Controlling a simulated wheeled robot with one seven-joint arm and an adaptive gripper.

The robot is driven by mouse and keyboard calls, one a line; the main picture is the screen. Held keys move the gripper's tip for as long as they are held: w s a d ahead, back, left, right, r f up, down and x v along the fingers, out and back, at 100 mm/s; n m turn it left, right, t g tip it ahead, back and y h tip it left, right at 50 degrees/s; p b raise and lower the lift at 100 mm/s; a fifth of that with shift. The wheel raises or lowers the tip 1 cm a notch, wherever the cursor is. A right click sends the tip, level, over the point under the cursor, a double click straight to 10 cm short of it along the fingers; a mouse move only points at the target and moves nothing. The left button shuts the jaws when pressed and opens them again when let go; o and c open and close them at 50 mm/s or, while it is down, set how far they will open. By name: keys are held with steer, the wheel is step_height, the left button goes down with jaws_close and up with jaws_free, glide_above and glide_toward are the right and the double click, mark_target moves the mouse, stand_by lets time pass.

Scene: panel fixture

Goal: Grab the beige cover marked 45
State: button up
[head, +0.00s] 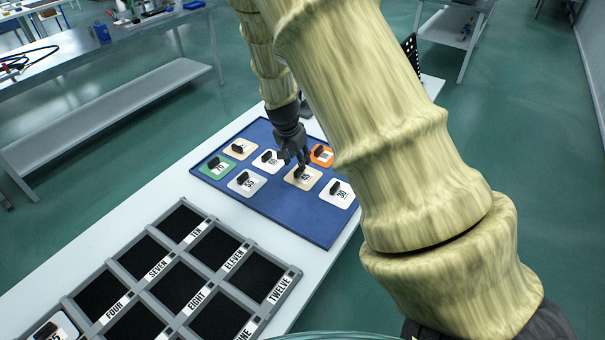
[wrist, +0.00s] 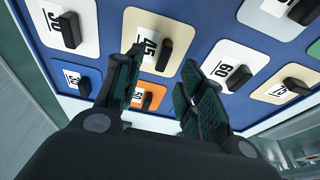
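The beige cover marked 45 (head: 303,179) lies on the blue tray (head: 290,207), with a black upright handle on it. In the wrist view the beige cover (wrist: 144,24) and its black handle (wrist: 165,53) are just beyond my fingertips, seen in the gap between them. My gripper (wrist: 163,62) is open and empty, pointing down at this cover. In the head view my gripper (head: 300,162) hangs above the cover's far edge and hides part of it. I cannot tell exactly how high the fingertips are above the handle.
Several more handled covers share the tray. A grey rack (head: 142,255) with labelled black compartments stands in front on the white table.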

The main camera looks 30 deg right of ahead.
mark_target(303, 174)
steer(key=shift+w+f, duration=0.6)
steer(key=shift+f, duration=0.05)
steer(key=shift+w+d+f+p, duration=0.1)
steer(key=shift+f+p, duration=0.2)
steer(key=shift+s+d+f+p, duration=0.4)
steer(key=shift+s+f+p, duration=0.2)
steer(key=shift+f, duration=0.15)
steer(key=shift+w+d+f, duration=0.1)
steer(key=shift+w+f, duration=0.2)
steer(key=shift+f, duration=0.3)
steer(key=shift+w+f, duration=0.3)
steer(key=shift+f, duration=0.25)
steer(key=shift+s+r, duration=0.15)
steer(key=shift+s, duration=0.15)
steer(key=shift+w, duration=0.2)
steer(key=c, duration=0.7)
steer(key=shift+s, duration=0.1)
jaws_close()
